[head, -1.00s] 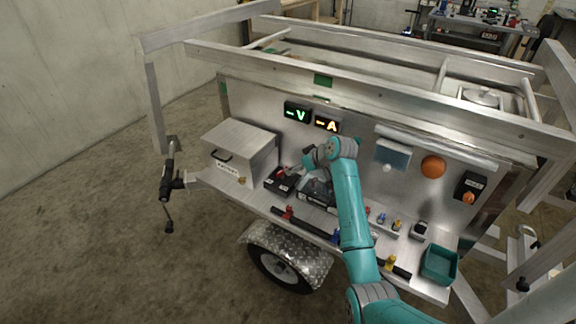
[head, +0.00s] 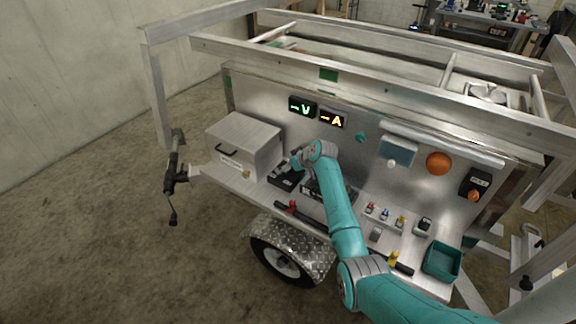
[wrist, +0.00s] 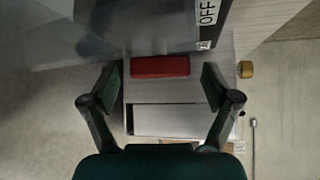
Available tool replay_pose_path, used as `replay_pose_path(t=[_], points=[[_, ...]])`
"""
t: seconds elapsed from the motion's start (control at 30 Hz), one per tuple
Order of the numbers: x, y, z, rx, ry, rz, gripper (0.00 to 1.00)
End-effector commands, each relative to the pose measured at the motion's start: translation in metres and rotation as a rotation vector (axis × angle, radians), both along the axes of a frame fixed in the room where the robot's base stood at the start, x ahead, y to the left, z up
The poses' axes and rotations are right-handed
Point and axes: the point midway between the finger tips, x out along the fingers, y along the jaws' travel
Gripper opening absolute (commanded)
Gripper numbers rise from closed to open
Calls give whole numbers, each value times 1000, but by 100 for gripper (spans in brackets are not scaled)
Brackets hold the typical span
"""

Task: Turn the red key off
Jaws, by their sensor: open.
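The red key (wrist: 160,66) shows in the wrist view as a red bar lying crosswise, between and slightly beyond my fingertips. A dark panel with a white "OFF" label (wrist: 207,14) is at its upper right. My gripper (wrist: 162,84) is open, with one finger on either side of the key, and nothing is visibly held. I cannot tell whether the fingers touch it. In the head view my gripper (head: 297,163) is over the black switch unit (head: 283,179) on the trailer shelf, beside the silver box. The key is not clear in that view.
The silver box (head: 243,146) stands close left of my gripper. The back panel carries green and orange displays (head: 317,111). Small coloured plugs (head: 385,214) and a teal bin (head: 442,262) are to the right on the shelf. A red clamp (head: 292,206) sits along the front edge.

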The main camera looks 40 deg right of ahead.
Motion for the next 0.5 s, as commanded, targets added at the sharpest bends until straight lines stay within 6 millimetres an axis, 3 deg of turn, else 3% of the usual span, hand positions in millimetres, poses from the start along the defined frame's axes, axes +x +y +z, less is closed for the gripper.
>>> replay_pose_path(t=[0.23, 0.43, 0.5], points=[[0, 0, 0, 0, 0, 0, 88], [0, 0, 0, 0, 0, 0, 38], [0, 0, 0, 0, 0, 0, 28]])
